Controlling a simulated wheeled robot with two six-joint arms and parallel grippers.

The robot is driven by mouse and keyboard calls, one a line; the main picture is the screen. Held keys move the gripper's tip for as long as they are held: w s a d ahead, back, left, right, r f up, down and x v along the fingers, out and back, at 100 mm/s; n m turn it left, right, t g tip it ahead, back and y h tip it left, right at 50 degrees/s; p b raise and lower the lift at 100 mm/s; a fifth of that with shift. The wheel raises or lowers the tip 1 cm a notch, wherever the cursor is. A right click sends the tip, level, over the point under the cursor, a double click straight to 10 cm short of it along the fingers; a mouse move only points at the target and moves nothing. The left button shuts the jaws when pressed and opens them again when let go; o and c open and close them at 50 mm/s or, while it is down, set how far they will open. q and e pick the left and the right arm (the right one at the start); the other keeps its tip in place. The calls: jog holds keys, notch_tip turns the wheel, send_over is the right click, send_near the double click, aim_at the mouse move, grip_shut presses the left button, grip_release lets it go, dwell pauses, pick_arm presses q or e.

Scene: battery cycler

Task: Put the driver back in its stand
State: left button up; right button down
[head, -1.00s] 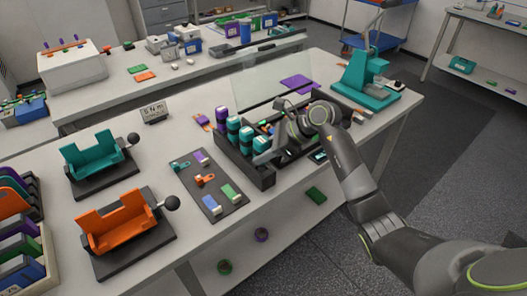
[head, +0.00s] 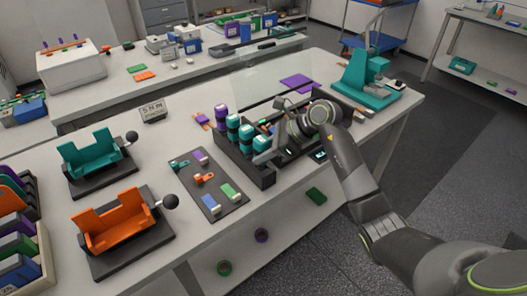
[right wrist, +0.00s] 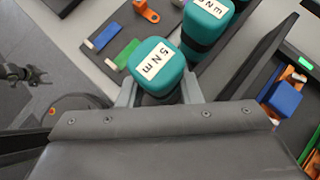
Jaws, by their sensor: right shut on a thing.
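The driver (right wrist: 160,66) has a teal cap with a white "5 N m" label. My right gripper (right wrist: 158,92) is shut on it below the cap, seen in the right wrist view. In the head view my right gripper (head: 266,158) is beside the front teal driver (head: 260,145) at the near left end of the dark stand (head: 262,179). Another teal driver (right wrist: 207,20) is close behind the held one. The held driver's lower end is hidden, so I cannot tell whether it is seated. A dark forked shape (right wrist: 25,75), perhaps my left gripper, shows far off in the right wrist view.
A dark mat (head: 210,185) with small coloured parts lies left of the stand. A purple-topped driver (head: 222,114) stands at the row's far end. A teal press (head: 366,82) is at the back right. Teal (head: 90,152) and orange (head: 112,218) fixtures stand at left.

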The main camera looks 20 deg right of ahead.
jog(key=shift+f+b, duration=0.25)
jog(key=shift+b, duration=0.15)
jog(key=c, duration=0.9)
grip_release()
jog(key=shift+c, duration=0.2)
jog(key=b+v, duration=0.3)
jog(key=v, duration=1.4)
jog(key=shift+b, duration=0.35)
jog(key=shift+s+r, duration=0.1)
jog(key=shift+r, duration=0.05)
